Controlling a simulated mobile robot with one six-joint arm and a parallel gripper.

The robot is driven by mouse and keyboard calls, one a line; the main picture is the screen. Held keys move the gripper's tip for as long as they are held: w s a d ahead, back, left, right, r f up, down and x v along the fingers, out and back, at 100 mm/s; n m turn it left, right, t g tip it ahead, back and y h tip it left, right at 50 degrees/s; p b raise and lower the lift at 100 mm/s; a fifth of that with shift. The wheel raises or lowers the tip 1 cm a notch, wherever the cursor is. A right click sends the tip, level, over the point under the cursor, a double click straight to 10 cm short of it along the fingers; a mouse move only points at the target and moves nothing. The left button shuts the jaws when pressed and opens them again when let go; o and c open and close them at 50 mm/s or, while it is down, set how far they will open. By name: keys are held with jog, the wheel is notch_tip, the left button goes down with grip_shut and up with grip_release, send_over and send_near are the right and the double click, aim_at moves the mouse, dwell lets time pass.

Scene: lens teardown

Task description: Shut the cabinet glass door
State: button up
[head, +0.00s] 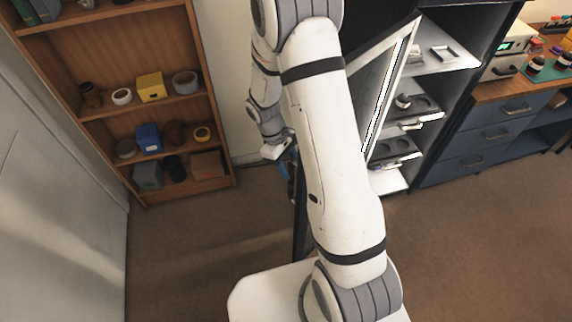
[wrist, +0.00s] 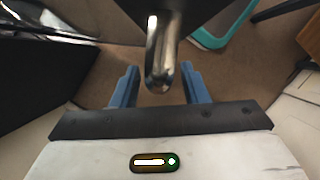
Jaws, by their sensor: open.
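The cabinet glass door (head: 387,95) stands open, swung out from the cabinet (head: 462,60). My arm hides much of it in the head view, where a dark lower part of its frame shows left of the arm. In the wrist view a shiny metal bar handle (wrist: 162,72) sticks out from a dark panel, probably the door frame. My gripper (head: 288,172) has blue fingers and is open. In the wrist view its fingers are on either side of the handle, with a visible gap on each side. Whether they touch it in depth cannot be told.
A wooden shelf (head: 205,100) with small pots and boxes stands at the left. Blue drawers (head: 490,140) under a workbench are right of the cabinet. Inner cabinet trays (head: 425,118) hold round dark parts. The brown floor (head: 190,265) is clear in front.

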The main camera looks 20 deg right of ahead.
grip_shut()
dwell(0.5)
